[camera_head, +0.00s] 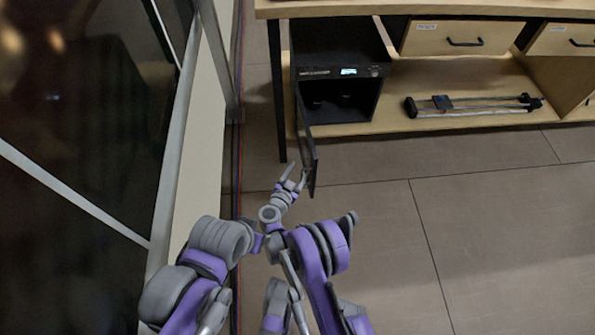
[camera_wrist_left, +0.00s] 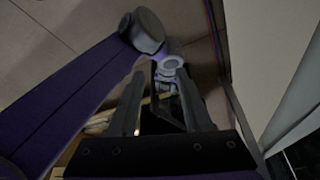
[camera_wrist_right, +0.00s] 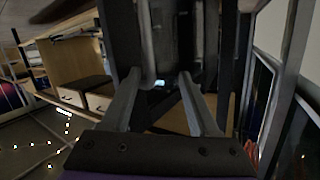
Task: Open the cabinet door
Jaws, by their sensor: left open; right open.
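The black cabinet (camera_head: 343,90) stands under the workbench in the head view, with a lit display on its front. Its door (camera_head: 307,135) is swung out toward me, and the dark inside shows. My right gripper (camera_head: 294,174) is open beside the door's near free edge, on its left side. I cannot tell whether a finger touches the door. In the right wrist view, the open fingers (camera_wrist_right: 160,76) point toward dark panels and the small lit display. My left gripper (camera_wrist_left: 160,76) is open with nothing held, and part of my other arm shows beyond it.
The workbench (camera_head: 475,8) has drawers (camera_head: 458,38) right of the cabinet. A metal rail device (camera_head: 475,105) lies on its lower shelf (camera_head: 440,122). A glass wall (camera_head: 75,110) with a pale ledge is close on the left. The floor (camera_head: 490,230) at the right is clear.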

